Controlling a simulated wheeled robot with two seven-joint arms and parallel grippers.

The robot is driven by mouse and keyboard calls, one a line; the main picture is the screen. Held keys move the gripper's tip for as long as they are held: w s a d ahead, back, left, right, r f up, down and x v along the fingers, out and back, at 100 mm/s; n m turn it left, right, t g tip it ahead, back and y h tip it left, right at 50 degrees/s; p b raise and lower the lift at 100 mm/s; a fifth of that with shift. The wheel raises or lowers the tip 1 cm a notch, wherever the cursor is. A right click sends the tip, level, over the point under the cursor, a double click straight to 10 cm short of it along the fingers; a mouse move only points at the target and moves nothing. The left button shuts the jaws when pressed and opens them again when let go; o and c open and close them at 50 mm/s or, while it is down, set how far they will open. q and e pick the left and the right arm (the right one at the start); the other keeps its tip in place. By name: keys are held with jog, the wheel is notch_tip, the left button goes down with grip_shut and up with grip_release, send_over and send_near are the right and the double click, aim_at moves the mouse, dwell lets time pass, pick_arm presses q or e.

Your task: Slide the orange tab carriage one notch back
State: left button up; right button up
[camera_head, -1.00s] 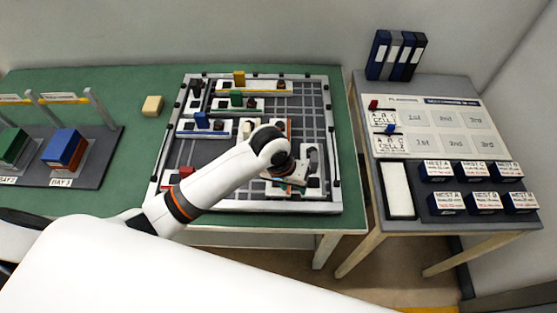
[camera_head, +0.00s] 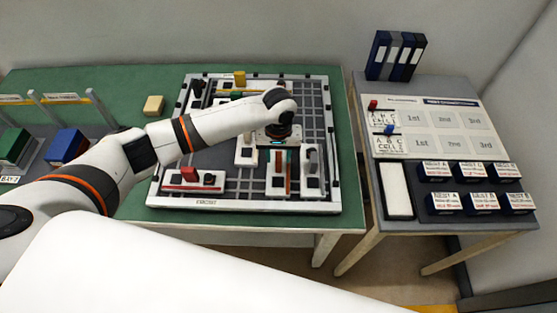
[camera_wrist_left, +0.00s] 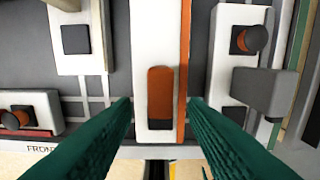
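The orange tab carriage (camera_head: 278,185) is a long white block on the dark gridded board, lying along the front-back direction near the front edge. Its upright orange tab (camera_wrist_left: 160,92) shows between my fingers in the left wrist view. My left gripper (camera_head: 279,147) is over the carriage's far part and hides it in the head view. The left gripper (camera_wrist_left: 161,104) is open, with one green finger on each side of the tab and a gap to both. My right gripper is not in view.
A grey-tab carriage (camera_head: 311,175) stands close to the right, and a white carriage (camera_head: 246,150) to the left. A red-tab carriage (camera_head: 193,179) lies at the front left. The board's white rim (camera_head: 250,206) surrounds them. Open grid (camera_head: 312,105) shows at the right.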

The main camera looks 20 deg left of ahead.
aim_at(278, 160)
pick_arm(q)
jog(key=shift+f, duration=2.15)
jog(key=shift+c, duration=0.3)
grip_shut()
